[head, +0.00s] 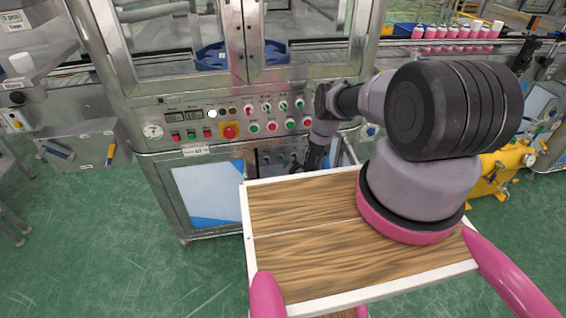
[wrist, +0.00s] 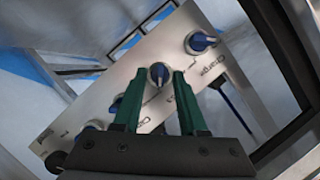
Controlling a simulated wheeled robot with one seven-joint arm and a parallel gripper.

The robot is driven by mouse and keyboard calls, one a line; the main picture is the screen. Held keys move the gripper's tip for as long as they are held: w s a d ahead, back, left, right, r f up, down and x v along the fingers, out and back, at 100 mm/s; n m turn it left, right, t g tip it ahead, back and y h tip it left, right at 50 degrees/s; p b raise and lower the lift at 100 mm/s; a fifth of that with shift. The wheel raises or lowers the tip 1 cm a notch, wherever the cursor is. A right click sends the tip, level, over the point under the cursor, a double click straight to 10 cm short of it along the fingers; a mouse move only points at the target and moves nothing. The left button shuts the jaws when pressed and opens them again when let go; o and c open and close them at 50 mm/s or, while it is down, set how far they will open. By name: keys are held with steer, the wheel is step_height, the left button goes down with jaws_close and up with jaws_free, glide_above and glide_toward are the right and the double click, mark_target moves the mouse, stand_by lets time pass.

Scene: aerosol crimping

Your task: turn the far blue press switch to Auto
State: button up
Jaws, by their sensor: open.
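In the wrist view, a tilted metal switch panel (wrist: 165,45) carries several blue rotary switches. One blue switch (wrist: 158,73) lies between the tips of my gripper's green fingers (wrist: 158,80). The fingers are open, one on each side of it; whether they touch it I cannot tell. Another blue switch (wrist: 201,42) is farther up and right. A third blue switch (wrist: 93,125) is at lower left, and one more is partly hidden by the left finger. In the head view my gripper is mostly hidden at the opening under the machine.
In the head view, the machine's front panel (head: 180,122) has red, green and white buttons above the opening. A cabinet door (head: 212,190) stands left of the opening. In the wrist view, a dark frame edge (wrist: 280,60) runs close on the right.

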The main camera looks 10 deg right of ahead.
jaws_close()
steer(key=shift+a+n+h, duration=0.25)
steer(key=shift+n+h, duration=1.1)
steer(key=shift+n, duration=0.7)
steer(key=shift+a+n+h, duration=0.25)
steer(key=shift+n+h, duration=1.05)
steer(key=shift+n, duration=0.8)
steer(key=shift+a+n+h, duration=0.25)
steer(key=shift+n+h, duration=1.1)
steer(key=shift+n, duration=0.7)
